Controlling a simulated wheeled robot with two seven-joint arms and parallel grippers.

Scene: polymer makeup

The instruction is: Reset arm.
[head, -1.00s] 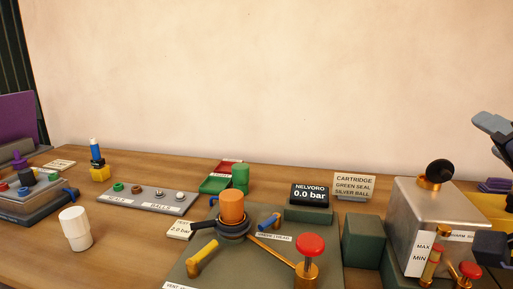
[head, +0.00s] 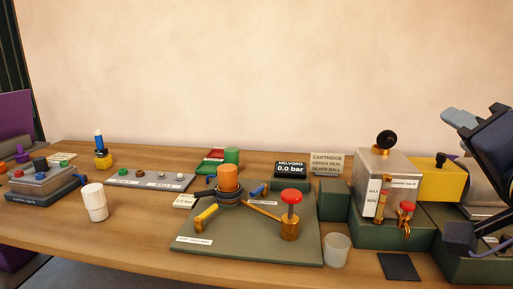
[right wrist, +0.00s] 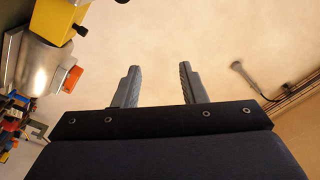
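My right gripper (head: 465,180) is at the right edge of the head view, in front of the yellow box and the metal tank. In the right wrist view its two grey fingers (right wrist: 158,86) stand apart with nothing between them, and the pale wall lies beyond. My left gripper is not in the head view. The green plate (head: 260,250) in the middle of the table carries an orange cylinder (head: 228,178), a yellow-handled lever (head: 206,214) and a red knob (head: 291,196). The display (head: 290,169) reads 0.0 bar.
A metal tank (head: 396,168) with a tap stands right of the plate, beside a yellow box (head: 440,183). A clear cup (head: 337,250) and dark pad (head: 399,267) are near the front edge. A white cup (head: 95,202) and grey tray (head: 150,181) are left.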

